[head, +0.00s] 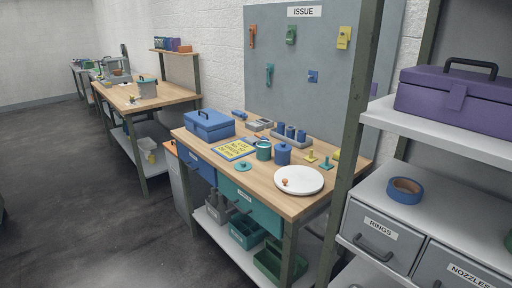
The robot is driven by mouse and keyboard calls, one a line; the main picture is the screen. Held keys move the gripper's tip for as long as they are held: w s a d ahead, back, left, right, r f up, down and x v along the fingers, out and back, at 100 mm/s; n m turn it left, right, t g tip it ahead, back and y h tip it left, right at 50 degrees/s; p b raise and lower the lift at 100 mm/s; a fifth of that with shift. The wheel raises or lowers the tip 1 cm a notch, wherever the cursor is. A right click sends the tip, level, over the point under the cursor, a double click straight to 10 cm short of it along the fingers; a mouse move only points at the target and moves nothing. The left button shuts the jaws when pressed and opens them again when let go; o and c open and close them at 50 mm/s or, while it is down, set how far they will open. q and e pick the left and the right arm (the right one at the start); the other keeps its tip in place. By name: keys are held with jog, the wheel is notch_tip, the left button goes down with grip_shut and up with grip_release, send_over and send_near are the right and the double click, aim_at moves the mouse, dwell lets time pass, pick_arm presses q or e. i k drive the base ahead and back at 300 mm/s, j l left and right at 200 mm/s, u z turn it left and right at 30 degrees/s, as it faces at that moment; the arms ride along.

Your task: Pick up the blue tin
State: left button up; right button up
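The blue tin (283,155) stands upright on the wooden workbench (262,188) in the middle of the head view. It is a short round can with what looks like a knobbed lid on top. A green open-topped tin (264,151) stands close on its left. A flat teal lid with a knob (243,166) lies on the bench in front of them. Neither of my grippers shows in the head view.
A blue toolbox (208,126) and a yellow sign (236,149) are left of the tins. A round white plate (305,183) with a small orange piece is in front right. A rack of blue cylinders (291,135) stands behind. A shelf post (352,110) rises at right.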

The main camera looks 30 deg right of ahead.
aim_at(280, 159)
jog(key=i+z, duration=0.3)
jog(key=i, duration=0.2)
jog(key=i+j+z, duration=0.25)
jog(key=i, duration=0.2)
jog(key=i+l, duration=0.05)
jog(key=l, duration=0.05)
